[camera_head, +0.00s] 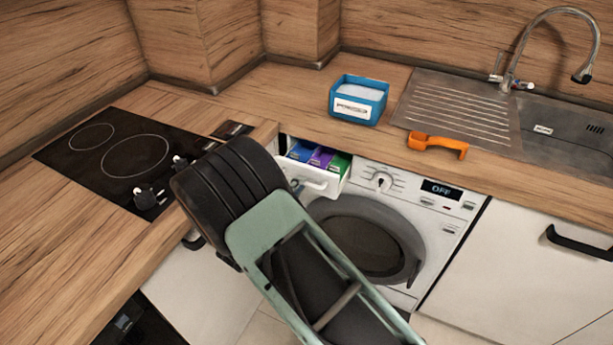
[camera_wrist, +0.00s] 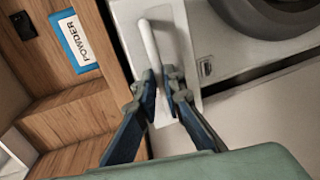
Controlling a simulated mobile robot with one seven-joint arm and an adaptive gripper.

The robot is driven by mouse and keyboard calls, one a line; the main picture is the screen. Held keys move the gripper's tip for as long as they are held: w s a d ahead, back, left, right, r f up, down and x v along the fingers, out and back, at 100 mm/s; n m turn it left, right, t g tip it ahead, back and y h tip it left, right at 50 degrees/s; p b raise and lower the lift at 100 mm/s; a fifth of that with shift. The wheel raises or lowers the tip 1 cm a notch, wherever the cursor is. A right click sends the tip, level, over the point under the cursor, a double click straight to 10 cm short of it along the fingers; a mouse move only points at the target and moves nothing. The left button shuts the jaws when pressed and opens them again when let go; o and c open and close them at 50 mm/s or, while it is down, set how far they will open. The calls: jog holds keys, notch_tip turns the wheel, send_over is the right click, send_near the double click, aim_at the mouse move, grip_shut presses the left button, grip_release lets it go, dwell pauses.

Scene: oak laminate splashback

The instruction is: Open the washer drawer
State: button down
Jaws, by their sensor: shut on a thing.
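The washer (camera_head: 425,215) is white, with a dark round door, and stands under the counter. Its drawer (camera_head: 335,185) is pulled out at the top left, showing blue, purple and green compartments. In the wrist view the white drawer front (camera_wrist: 187,45) carries a pale bar handle (camera_wrist: 149,45). My gripper (camera_wrist: 160,78) is shut on the lower end of this handle, one finger on each side. In the head view my arm covers most of the gripper and part of the drawer's left side.
A blue powder box (camera_head: 357,99) and an orange scoop (camera_head: 437,144) sit on the counter above the washer. The sink (camera_head: 560,125) is to the right, the black hob (camera_head: 120,150) to the left. A white cabinet (camera_head: 520,265) adjoins the washer's right side.

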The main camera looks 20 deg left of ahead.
jog(key=f+b+v, duration=0.1)
jog(key=b+v, duration=0.1)
jog(key=v, duration=0.6)
jog(key=shift+s+f, duration=0.3)
jog(key=shift+s, duration=0.2)
jog(key=c, duration=2)
grip_release()
jog(key=v, duration=1.2)
jog(key=shift+a, duration=0.1)
